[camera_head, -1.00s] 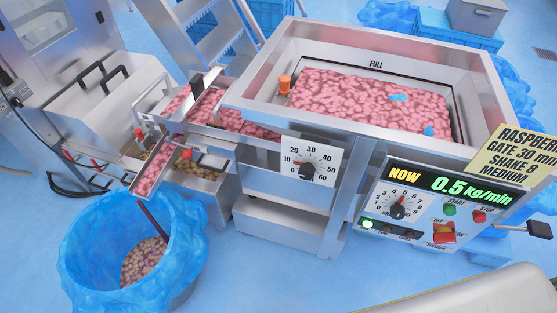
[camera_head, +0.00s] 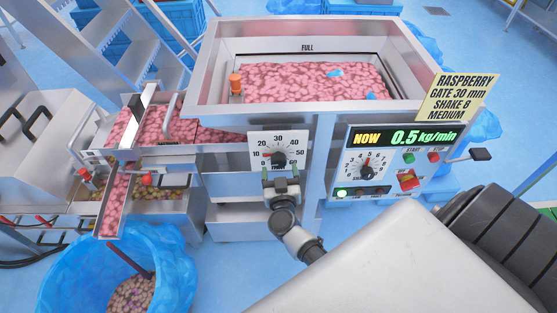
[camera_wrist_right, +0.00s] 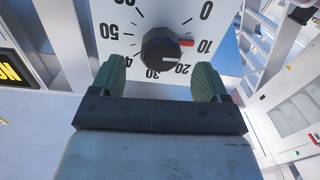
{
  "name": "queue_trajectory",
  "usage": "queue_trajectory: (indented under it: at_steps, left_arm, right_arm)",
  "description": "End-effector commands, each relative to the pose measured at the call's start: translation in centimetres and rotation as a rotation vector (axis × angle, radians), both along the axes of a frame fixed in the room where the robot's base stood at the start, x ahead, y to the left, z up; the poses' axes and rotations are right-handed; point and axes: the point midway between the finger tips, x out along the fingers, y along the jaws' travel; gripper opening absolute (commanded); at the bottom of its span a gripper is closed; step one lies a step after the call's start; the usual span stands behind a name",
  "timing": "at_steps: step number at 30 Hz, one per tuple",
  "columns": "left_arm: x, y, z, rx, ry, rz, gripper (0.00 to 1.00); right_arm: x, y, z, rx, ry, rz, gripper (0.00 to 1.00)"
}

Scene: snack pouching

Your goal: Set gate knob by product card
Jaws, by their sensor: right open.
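The gate knob (camera_head: 279,158) is a black round knob on a white dial (camera_head: 261,140) marked in tens, on the front of the hopper. It also shows upside down in the right wrist view (camera_wrist_right: 160,50), with its red pointer near 10. My right gripper (camera_head: 281,178) is open just in front of the dial's lower edge. Its green fingers, midway here in the wrist view (camera_wrist_right: 159,82), stand apart at the 30 side of the knob, not closed on it. The yellow product card (camera_head: 458,97) reads RASPBERRY, GATE 30 mm, SHAKE 8, MEDIUM. My left gripper is out of view.
The control panel (camera_head: 398,178) right of the dial shows 0.5 kg/min and has a shake knob, buttons and a red switch. The hopper (camera_head: 205,80) is filled with pink product. A chute (camera_head: 112,205) leads to a blue-lined bin (camera_head: 65,270) at lower left.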

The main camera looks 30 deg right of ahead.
Motion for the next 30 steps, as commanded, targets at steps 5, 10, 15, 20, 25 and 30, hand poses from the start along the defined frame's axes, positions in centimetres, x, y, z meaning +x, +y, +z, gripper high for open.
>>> queue_trajectory:
  at_steps: [5, 10, 15, 20, 25, 30]
  left_arm:
    - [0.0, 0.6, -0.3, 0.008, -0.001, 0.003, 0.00]
    - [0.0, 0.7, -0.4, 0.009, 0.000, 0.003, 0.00]
    - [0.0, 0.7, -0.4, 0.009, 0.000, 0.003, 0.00]
    - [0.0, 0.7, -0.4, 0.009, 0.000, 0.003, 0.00]
    - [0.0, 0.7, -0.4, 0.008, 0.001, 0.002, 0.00]
    - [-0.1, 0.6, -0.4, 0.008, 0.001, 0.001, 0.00]
  right_arm:
    - [2.6, -1.5, -0.1, -0.001, 0.000, 0.001, 0.76]
    - [3.8, -2.1, -0.1, 0.001, 0.001, 0.002, 0.76]
    - [4.0, -2.2, -0.1, 0.001, 0.002, 0.002, 0.76]
    - [4.0, -2.2, -0.1, 0.001, 0.002, 0.002, 0.74]
    - [4.0, -2.2, -0.1, 0.001, 0.002, 0.002, 0.48]
    - [3.9, -2.2, -0.1, 0.001, 0.002, 0.002, 0.27]
